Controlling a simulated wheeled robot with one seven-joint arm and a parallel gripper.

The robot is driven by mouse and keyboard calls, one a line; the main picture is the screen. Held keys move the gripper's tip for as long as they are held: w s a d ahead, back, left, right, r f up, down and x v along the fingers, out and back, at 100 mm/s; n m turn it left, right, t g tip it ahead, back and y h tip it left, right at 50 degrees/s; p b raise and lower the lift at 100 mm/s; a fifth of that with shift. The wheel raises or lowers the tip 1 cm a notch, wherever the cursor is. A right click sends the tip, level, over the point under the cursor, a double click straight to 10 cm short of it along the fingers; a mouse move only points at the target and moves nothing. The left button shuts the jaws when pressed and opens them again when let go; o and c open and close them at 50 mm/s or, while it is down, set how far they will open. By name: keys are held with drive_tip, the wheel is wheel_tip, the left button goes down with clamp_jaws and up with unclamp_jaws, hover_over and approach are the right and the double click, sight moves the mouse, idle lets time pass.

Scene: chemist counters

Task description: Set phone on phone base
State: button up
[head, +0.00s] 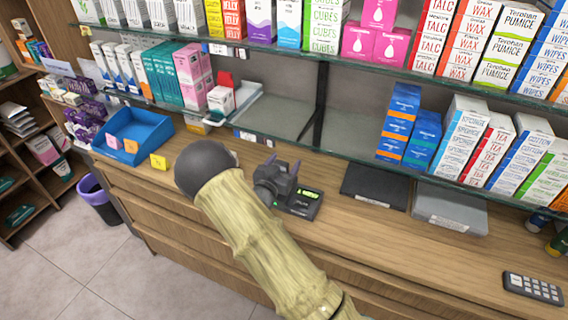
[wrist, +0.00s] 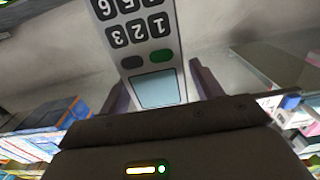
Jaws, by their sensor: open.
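The phone (wrist: 145,35) shows in the wrist view as a light grey handset with dark number keys, a green key and a pale screen. It lies between the two spread fingers of my gripper (head: 284,163), with its screen end nearest me. In the head view I cannot make out the phone; my gripper and arm probably hide it. A black unit with a lit green display, apparently the phone base (head: 303,205), sits on the wooden counter just right of my gripper. I cannot tell whether the phone touches it.
A blue tray (head: 133,140) and a yellow cube (head: 158,162) are left on the counter. A black flat slab (head: 375,187), a grey flat box (head: 450,209) and a keypad device (head: 532,289) are right. A glass shelf with boxes (head: 400,120) hangs close above.

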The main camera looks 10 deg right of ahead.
drive_tip(key=shift+r, duration=0.1)
drive_tip(key=b+v, duration=0.3)
drive_tip(key=v, duration=0.9)
drive_tip(key=shift+b, duration=0.3)
